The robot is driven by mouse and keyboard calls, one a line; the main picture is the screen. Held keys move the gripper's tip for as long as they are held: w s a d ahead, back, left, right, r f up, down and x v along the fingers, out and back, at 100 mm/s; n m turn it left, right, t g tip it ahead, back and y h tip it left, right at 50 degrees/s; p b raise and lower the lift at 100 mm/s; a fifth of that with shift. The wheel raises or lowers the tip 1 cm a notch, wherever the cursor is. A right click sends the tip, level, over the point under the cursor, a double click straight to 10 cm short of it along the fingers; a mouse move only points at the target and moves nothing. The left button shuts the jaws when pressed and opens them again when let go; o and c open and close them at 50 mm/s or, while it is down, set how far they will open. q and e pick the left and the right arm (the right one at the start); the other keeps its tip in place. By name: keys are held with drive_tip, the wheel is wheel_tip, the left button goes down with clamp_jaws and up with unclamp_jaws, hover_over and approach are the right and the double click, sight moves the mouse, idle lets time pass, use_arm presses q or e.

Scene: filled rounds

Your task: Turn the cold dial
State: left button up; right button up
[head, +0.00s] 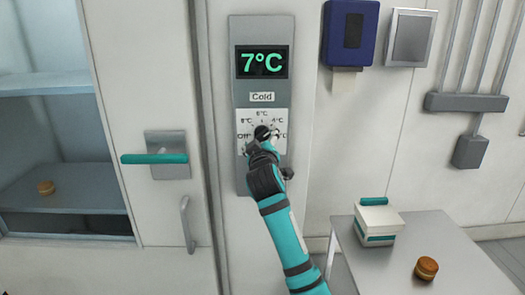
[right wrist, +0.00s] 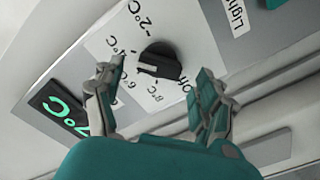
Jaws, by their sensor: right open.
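The cold dial is a black knob with a white mark on a white scale plate, under the "Cold" label (head: 262,97). In the right wrist view the dial (right wrist: 160,64) shows clearly, its white mark on the left side of the knob, roughly towards the 6°C print. The display (head: 262,62) above reads 7°C. My right gripper (head: 262,142) is at the dial and hides part of it in the head view. In the right wrist view the right gripper (right wrist: 160,80) is open, one finger on each side below the knob, with visible gaps. My left gripper is out of view.
A door with a teal handle (head: 155,158) and a glass-fronted cabinet are left of the panel (head: 240,110). A blue dispenser (head: 348,35) hangs at right. A table (head: 390,270) at lower right bears a white box (head: 378,222) and a small round (head: 426,268). Another round (head: 46,187) is on the cabinet shelf.

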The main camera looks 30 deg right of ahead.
drive_tip(key=v, duration=0.8)
drive_tip(key=shift+s, duration=0.3)
drive_tip(key=shift+a+f, duration=0.1)
